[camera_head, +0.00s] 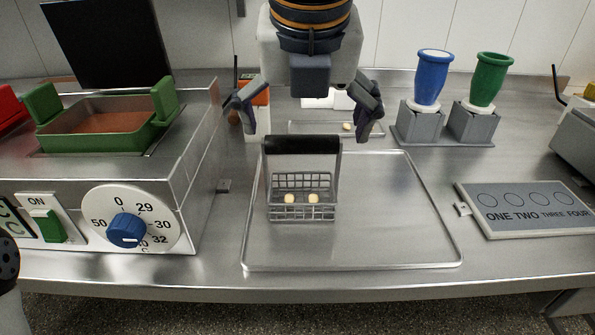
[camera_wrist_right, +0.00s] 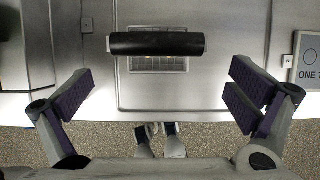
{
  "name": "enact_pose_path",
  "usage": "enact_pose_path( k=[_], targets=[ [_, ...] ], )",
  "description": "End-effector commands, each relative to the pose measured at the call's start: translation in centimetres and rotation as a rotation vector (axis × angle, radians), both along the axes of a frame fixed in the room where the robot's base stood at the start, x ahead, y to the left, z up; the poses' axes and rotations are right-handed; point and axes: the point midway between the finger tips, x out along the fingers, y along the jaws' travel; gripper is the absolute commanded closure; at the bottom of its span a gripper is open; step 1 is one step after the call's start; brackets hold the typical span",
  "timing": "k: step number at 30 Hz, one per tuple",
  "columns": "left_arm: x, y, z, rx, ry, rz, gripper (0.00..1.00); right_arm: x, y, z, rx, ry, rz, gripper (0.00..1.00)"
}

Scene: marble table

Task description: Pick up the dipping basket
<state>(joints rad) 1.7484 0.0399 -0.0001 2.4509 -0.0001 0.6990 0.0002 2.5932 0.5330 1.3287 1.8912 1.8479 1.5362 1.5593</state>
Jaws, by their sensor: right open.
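The dipping basket (camera_head: 287,181) is a grey wire basket with a thick black bar handle across its top. It stands upright on a shallow metal tray (camera_head: 405,222) and holds two small pale round pieces (camera_head: 313,199). My right gripper (camera_head: 305,108) is open and empty, its fingers spread wide, above and behind the basket, apart from it. In the right wrist view, the basket's black handle (camera_wrist_right: 157,44) lies ahead of the open fingers (camera_wrist_right: 158,98) and hides part of the wire mesh below. My left gripper is not in view.
At left stands a metal unit with a blue dial (camera_head: 127,230) and a green pan (camera_head: 105,125). A blue cup (camera_head: 433,77) and a green cup (camera_head: 490,79) sit on grey blocks at back right. A labelled plate (camera_head: 530,209) lies at right. The tray's right half is clear.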

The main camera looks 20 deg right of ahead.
Motion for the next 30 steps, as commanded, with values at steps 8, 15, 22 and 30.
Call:
enact_pose_path(
  k=[8, 15, 22, 30],
  targets=[
    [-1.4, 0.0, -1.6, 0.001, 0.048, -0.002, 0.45, 2.1, -0.3, -4.5, 0.0, 0.008, 0.0, 0.0],
    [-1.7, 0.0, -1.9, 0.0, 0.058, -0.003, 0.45, 2.8, -0.6, -5.9, 0.001, -0.001, 0.0, 0.0],
    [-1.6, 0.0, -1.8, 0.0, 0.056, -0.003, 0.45, 2.8, -0.6, -5.7, 0.0, -0.003, 0.0, 0.23],
    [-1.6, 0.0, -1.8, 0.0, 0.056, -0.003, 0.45, 2.8, -0.6, -5.7, 0.0, -0.003, 0.0, 0.63]
  ],
)
